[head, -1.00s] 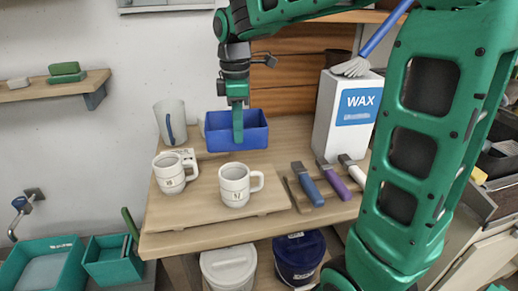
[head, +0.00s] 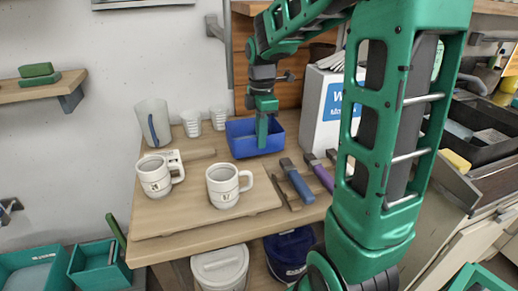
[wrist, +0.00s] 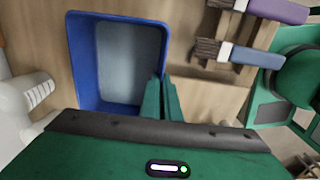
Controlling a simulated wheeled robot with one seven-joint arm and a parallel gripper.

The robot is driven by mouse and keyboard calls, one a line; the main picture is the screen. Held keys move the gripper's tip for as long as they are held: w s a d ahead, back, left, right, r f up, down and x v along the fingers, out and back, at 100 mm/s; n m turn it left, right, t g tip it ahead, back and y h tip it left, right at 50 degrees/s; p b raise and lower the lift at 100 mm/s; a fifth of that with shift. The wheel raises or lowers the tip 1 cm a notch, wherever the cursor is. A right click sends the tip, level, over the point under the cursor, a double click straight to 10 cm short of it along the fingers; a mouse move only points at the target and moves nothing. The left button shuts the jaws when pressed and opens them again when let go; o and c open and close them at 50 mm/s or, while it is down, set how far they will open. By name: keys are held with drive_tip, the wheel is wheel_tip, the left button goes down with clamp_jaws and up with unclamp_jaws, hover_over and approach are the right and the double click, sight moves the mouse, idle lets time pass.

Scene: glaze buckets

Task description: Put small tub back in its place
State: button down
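The small tub is a blue, open, rectangular box. In the head view the small tub (head: 240,146) is toward the back of the wooden table (head: 178,252), behind the mugs. My gripper (head: 262,140) points down at its near wall. In the wrist view the narrow green fingers of my gripper (wrist: 162,88) are closed together at the wall of the small tub (wrist: 84,60), near one corner. The tub looks empty inside. I cannot tell whether its bottom touches the table.
Two white mugs (head: 222,190) stand on a board in front. Brushes (head: 296,182) lie to the right. A white WAX box (head: 312,112) stands right of the tub. Two small cups (head: 218,117) and a pitcher (head: 153,122) stand to its left. Buckets (head: 220,268) sit underneath.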

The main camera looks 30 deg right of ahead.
sight(261, 154)
drive_tip(key=shift+f, duration=2)
drive_tip(key=c, duration=2.3)
unclamp_jaws()
drive_tip(key=shift+f, duration=0.1)
